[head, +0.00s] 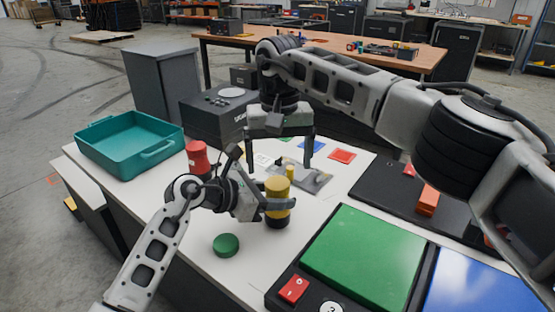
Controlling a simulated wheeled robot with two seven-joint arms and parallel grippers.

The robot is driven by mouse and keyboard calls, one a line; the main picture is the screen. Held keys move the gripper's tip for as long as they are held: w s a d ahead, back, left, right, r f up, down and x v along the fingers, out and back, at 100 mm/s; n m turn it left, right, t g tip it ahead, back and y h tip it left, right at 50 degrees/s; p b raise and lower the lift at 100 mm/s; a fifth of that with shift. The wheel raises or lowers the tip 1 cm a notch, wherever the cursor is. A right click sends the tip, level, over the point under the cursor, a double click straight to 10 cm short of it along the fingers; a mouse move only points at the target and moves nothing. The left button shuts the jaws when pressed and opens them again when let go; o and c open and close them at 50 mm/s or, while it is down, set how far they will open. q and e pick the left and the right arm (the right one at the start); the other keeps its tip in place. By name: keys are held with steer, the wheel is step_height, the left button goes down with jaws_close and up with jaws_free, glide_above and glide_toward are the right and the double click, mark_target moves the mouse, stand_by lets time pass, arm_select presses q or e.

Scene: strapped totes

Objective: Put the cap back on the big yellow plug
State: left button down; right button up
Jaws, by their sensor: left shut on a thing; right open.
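The big yellow plug (277,187) stands roughly upright near the middle of the white table, with a dark lower part below the yellow. My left gripper (276,204) is shut on it from the left side, its fingers across the plug's middle. A round green disc (226,245), which looks like a cap, lies flat on the table to the lower left of the plug. My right gripper (280,160) is open and empty, fingers pointing down, above and behind the plug. I cannot tell whether the plug's dark lower part is a separate piece.
A smaller yellow plug (290,172) stands by a grey plate (314,182) behind. A red container (197,158) and teal tote (130,148) are at left. A green panel (363,257) and blue panel (480,285) fill the front right. Bare table surrounds the green disc.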

arm_select(q)
steer(key=shift+s+d, duration=0.1)
steer(key=shift+d, duration=0.05)
arm_select(e)
steer(key=shift+s+a, duration=0.1)
steer(key=shift+a, duration=0.15)
steer(key=shift+r, duration=0.25)
arm_select(q)
steer(key=shift+f, duration=0.1)
arm_select(e)
step_height(320, 180, up, 12)
steer(key=shift+d+f, duration=0.2)
arm_select(q)
steer(key=c, duration=0.6)
jaws_free()
steer(key=shift+c, duration=0.2)
